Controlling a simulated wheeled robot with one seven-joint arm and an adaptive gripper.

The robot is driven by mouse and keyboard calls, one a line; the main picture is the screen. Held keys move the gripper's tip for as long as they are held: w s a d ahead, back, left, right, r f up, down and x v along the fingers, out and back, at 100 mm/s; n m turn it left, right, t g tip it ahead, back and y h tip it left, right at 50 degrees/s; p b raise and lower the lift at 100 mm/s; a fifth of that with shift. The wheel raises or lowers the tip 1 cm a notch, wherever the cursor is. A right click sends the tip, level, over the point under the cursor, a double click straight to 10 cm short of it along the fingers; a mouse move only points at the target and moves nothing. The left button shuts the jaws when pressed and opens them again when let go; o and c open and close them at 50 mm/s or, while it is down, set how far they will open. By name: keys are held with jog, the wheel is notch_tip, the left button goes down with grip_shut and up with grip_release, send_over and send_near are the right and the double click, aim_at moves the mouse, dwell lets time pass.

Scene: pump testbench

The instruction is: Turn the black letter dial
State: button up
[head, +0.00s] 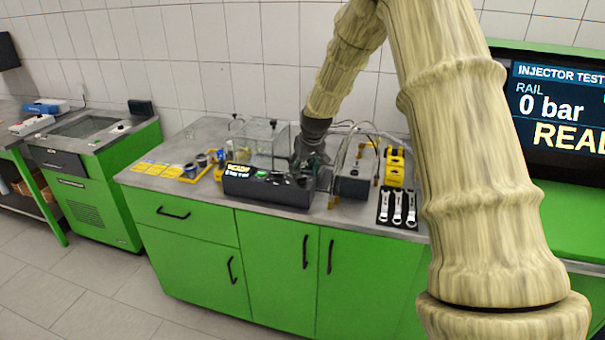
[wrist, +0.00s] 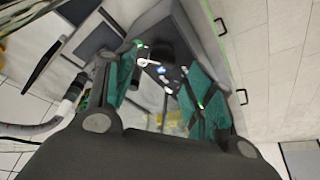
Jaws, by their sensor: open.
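The black control box (head: 262,187) stands on the grey bench top with a lit display reading READY. My gripper (head: 307,165) is over the right end of this box, pointing down. In the wrist view my gripper (wrist: 163,62) is open, its teal-padded fingers spread to either side of a dark panel with small white and blue marks. A dark round shape (wrist: 162,53) shows between the fingertips, likely the black letter dial. Its letters are too small to read, and I cannot tell whether the fingers touch it. In the head view the gripper covers this spot.
Clear-walled tank (head: 258,143) stands behind the box. To the right are a grey unit with hoses (head: 354,180), a yellow rack (head: 395,168) and a wrench tray (head: 397,207). A yellow mat (head: 185,172) lies left. A screen (head: 560,110) reads 0 bar.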

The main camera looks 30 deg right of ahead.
jog(key=v, duration=0.9)
jog(key=shift+w, duration=0.1)
